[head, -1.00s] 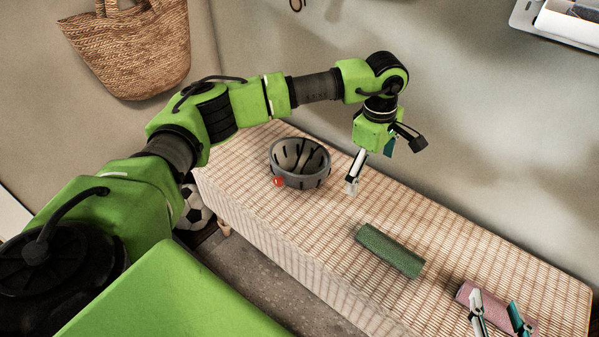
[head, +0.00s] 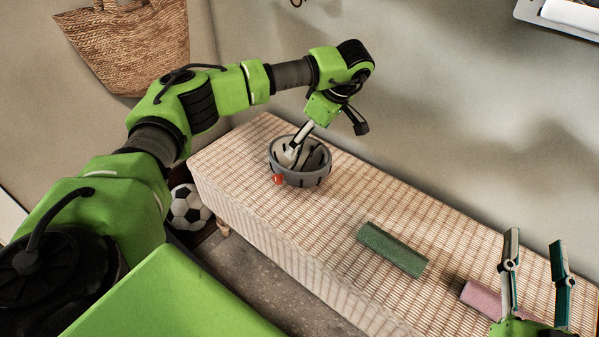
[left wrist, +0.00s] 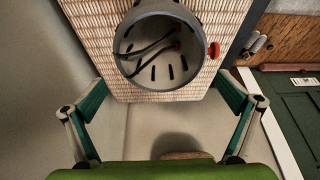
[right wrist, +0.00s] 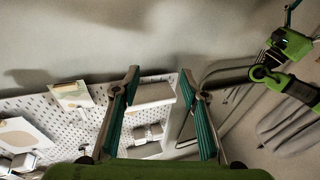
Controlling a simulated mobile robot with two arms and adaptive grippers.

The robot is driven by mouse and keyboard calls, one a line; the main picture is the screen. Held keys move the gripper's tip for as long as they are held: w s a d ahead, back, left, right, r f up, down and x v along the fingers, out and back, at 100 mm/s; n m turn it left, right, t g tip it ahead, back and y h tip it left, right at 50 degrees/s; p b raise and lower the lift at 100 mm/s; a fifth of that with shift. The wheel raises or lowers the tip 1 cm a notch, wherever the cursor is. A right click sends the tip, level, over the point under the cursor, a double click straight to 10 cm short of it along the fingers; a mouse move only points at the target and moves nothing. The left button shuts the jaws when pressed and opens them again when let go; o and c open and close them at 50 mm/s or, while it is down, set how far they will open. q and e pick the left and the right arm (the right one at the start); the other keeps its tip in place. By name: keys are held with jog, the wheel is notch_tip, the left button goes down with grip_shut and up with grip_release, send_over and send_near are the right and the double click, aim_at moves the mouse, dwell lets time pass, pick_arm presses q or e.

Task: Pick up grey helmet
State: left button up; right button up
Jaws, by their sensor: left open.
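The grey helmet (head: 315,179) lies upside down on the woven-topped bench, its hollow side up with dark straps inside and a red knob on its rim. It also shows in the left wrist view (left wrist: 124,68), at the top centre. My left gripper (head: 289,154) is open and over the helmet in the head view, its fingers overlapping the helmet's opening there. In the left wrist view its two spread fingers lie on either side below the helmet, and I see no contact. My right gripper (head: 536,254) is open and empty, raised near the pink roller; it also shows in the right wrist view (right wrist: 160,82).
A green roller (head: 392,249) and a pink roller (head: 483,299) lie on the bench (head: 240,155) to the right of the helmet. A football (head: 188,208) is on the floor by the bench's left end. A woven basket (head: 130,45) hangs on the wall.

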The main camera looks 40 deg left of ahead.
pick_arm(q)
jog(key=b+x, duration=0.2)
jog(key=x, duration=0.3)
jog(key=shift+f, duration=0.2)
pick_arm(e)
jog(key=s+r+t+y, duration=0.2)
jog(key=s+r+t, duration=0.3)
jog(key=r, duration=0.5)
jog(key=shift+t, duration=0.4)
pick_arm(q)
jog(key=shift+d+f, duration=0.1)
jog(key=shift+f, duration=0.1)
pick_arm(e)
jog(key=shift+w+f+g, duration=0.4)
jog(key=shift+w+f, duration=0.15)
jog(key=shift+f, duration=0.1)
jog(key=shift+w+a+f, duration=0.1)
jog(key=shift+f, duration=0.05)
jog(key=shift+w+f, duration=0.1)
jog(key=shift+w, duration=0.05)
pick_arm(q)
jog(key=c, duration=1.4)
